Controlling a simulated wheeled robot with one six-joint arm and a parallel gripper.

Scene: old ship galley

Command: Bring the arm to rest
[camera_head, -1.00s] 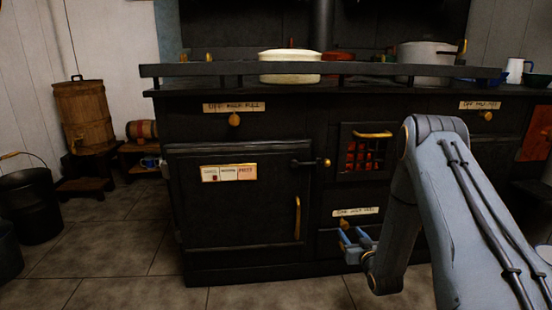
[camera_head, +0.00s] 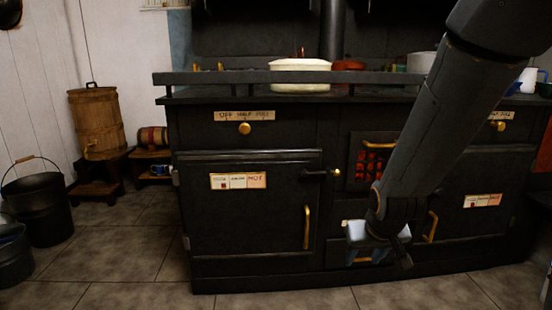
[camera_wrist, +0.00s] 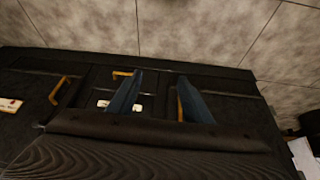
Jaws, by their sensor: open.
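My gripper (camera_head: 371,257) hangs low in front of the black stove (camera_head: 250,175), at the lower end of my arm, in the head view. In the wrist view its two blue fingers (camera_wrist: 158,100) stand apart with nothing between them. Behind them show the stove front, a brass handle and a small label (camera_wrist: 118,105). My arm crosses the right part of the stove and hides part of the firebox grate (camera_head: 368,160). I cannot tell the exact gap between the fingers and the stove front.
A cream pot (camera_head: 300,73) and a grey pot (camera_head: 421,62) stand on the stove top behind a rail (camera_head: 230,77). A wooden barrel (camera_head: 97,122) and a black bucket (camera_head: 38,200) stand at the left. The tiled floor (camera_head: 110,250) in front is clear.

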